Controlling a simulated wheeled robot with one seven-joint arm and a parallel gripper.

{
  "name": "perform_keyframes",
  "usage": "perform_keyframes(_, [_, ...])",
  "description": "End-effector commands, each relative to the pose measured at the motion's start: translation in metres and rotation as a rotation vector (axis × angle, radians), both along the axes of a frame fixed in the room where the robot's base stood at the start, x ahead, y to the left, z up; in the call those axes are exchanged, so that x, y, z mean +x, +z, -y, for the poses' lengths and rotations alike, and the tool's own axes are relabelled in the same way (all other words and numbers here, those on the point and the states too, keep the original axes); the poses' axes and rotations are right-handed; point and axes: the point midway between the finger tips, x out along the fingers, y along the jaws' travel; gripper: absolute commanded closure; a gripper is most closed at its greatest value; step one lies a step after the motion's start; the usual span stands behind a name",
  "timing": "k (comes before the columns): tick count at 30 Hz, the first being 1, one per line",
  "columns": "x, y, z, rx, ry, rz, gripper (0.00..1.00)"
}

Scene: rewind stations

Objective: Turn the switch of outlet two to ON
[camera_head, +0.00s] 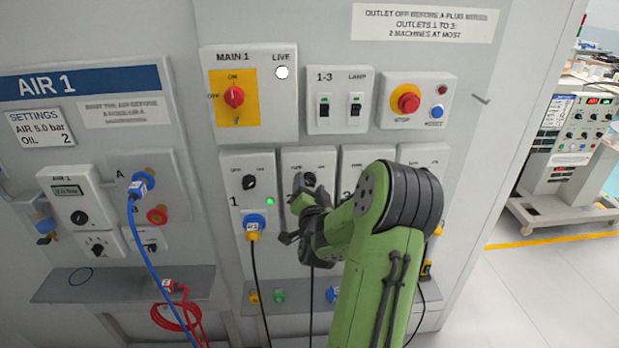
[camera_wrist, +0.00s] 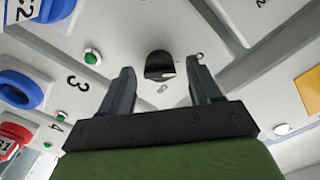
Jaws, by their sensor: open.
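The outlet two switch is a black rotary knob (camera_wrist: 160,64) on a pale panel. In the wrist view it sits between my gripper's two fingertips (camera_wrist: 161,76), with a gap on each side. A small light mark shows at one end of the knob; I cannot read its setting for sure. In the head view the knob (camera_head: 309,179) shows just above my gripper (camera_head: 299,208), which is open and empty at the panel front. A green lamp (camera_wrist: 92,57) lies beside the number 3. My arm hides much of outlets two and three.
Outlet one's knob (camera_head: 249,182) and blue socket (camera_head: 254,222) are to the left, with a lit green lamp (camera_head: 270,201). Above are the red MAIN 1 switch (camera_head: 234,97), two lamp switches (camera_head: 340,105) and a red stop button (camera_head: 408,101). A shelf and hanging cables lie below.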

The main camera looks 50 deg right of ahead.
Motion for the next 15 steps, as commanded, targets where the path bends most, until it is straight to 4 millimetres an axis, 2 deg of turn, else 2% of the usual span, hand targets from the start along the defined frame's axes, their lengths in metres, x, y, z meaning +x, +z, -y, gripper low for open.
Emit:
perform_keyframes(3, [0.0057,-0.0010,0.0067,0.000,-0.001,-0.001,0.37])
perform_keyframes(10, [0.0065,-0.0016,0.0076,0.000,0.000,-0.002,0.37])
perform_keyframes(15, [0.0064,-0.0014,0.0075,0.000,0.000,-0.002,0.62])
